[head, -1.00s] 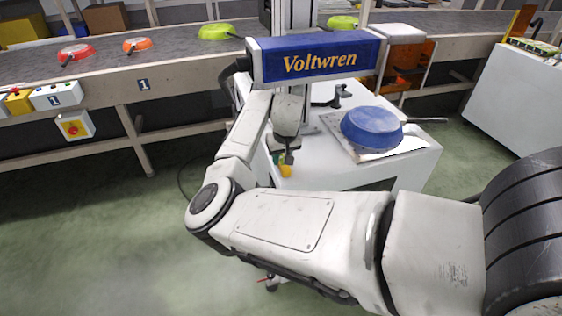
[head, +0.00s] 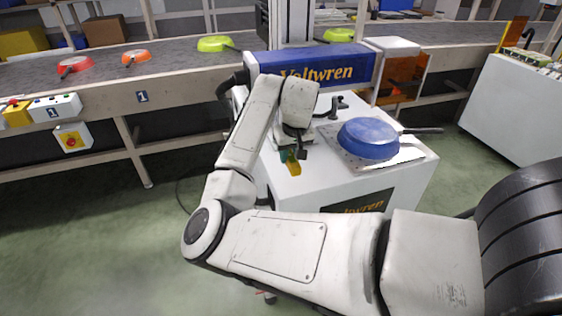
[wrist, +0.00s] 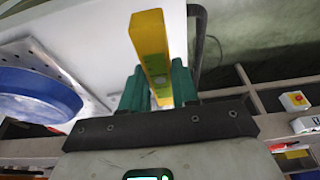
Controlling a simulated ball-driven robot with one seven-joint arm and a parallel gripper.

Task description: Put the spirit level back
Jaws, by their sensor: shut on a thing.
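The yellow spirit level (wrist: 150,45) stands out from between the green fingers of my gripper (wrist: 158,90) in the wrist view. My gripper is shut on it. In the head view the spirit level (head: 293,167) shows as a small yellow piece below my gripper (head: 289,154), at the left front edge of the white machine table (head: 310,180). I cannot tell whether the level touches the table. My arm hides part of this area.
A blue pan (head: 368,139) lies on a perforated plate (head: 405,157) on the table, right of my gripper. A black clamp (head: 331,106) stands behind. The conveyor (head: 185,62) with several coloured pans runs along the back. Green floor (head: 90,240) is open at left.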

